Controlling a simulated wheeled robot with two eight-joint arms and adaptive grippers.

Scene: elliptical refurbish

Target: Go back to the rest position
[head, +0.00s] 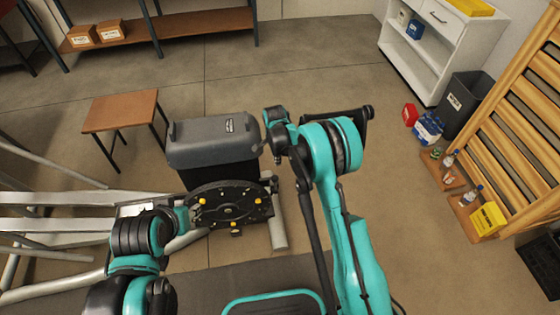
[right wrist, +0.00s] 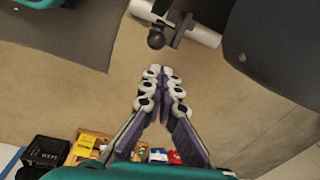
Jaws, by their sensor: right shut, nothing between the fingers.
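My right gripper (right wrist: 162,78) shows at the middle of the right wrist view. Its pale, jointed fingers meet at the tips and hold nothing. In the head view my teal right arm rises from the bottom and bends near the middle; its fingertips are hard to make out there. My left arm comes in at the lower left, beside the elliptical's black round disc (head: 232,206). I cannot make out the left fingers. The elliptical's pale tubes (head: 60,197) fill the left side.
A grey bin-like housing (head: 212,140) stands behind the disc. A brown stool (head: 120,112) is at left. At right stand a white shelf (head: 425,50), a dark bin (head: 463,103), a wooden rack (head: 525,125) and a yellow box (head: 487,221).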

